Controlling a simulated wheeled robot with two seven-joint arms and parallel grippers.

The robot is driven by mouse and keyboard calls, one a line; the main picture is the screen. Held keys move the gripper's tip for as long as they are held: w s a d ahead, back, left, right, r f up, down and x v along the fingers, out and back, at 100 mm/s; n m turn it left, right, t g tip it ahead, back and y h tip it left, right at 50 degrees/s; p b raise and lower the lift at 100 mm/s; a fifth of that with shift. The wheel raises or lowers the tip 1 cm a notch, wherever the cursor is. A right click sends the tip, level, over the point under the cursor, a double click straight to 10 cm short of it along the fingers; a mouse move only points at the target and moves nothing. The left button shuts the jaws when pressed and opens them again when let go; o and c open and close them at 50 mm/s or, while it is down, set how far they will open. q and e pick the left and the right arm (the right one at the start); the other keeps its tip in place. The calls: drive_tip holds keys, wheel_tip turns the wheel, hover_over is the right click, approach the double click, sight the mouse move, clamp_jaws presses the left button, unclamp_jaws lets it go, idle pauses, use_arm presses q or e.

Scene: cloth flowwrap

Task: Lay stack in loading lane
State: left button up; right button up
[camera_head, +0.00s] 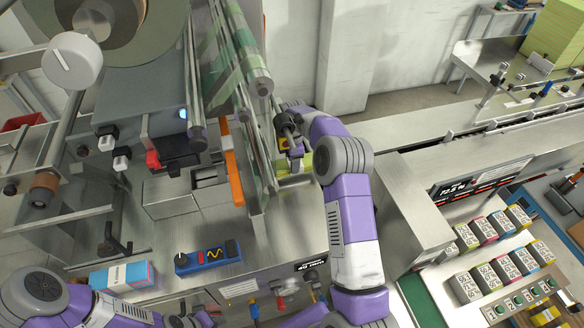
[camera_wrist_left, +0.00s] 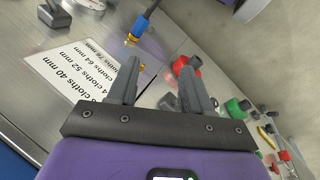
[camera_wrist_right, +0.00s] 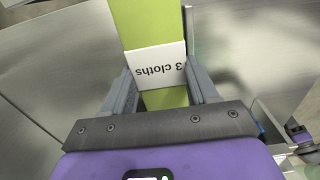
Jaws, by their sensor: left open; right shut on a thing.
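A green stack of cloths (camera_wrist_right: 150,25) with a white band reading "3 cloths" is between the fingers of my right gripper (camera_wrist_right: 158,78), which is shut on it. In the head view my right gripper (camera_head: 293,148) is beside the metal rails of the wrapping machine, and a bit of the green stack (camera_head: 307,163) shows past the wrist. Metal plates lie on both sides of the stack in the right wrist view. Whether it touches the lane floor I cannot tell. My left gripper (camera_wrist_left: 158,75) is open and empty above a printed card and knobs at the machine's front.
Film rollers (camera_head: 240,50) and an orange-edged guide (camera_head: 233,165) stand left of my right gripper. A blue control box (camera_head: 208,257) and a blue-and-pink pack (camera_head: 122,276) lie on the machine top. A taller green stack (camera_head: 555,35) stands far right. Several labelled blocks (camera_head: 490,250) sit lower right.

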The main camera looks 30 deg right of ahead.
drive_tip(key=shift+f, duration=1.9)
drive_tip(key=shift+f, duration=0.2)
drive_tip(key=o, duration=1)
drive_tip(key=shift+r, duration=0.1)
wheel_tip(320, 180, up, 12)
drive_tip(key=shift+r, duration=0.15)
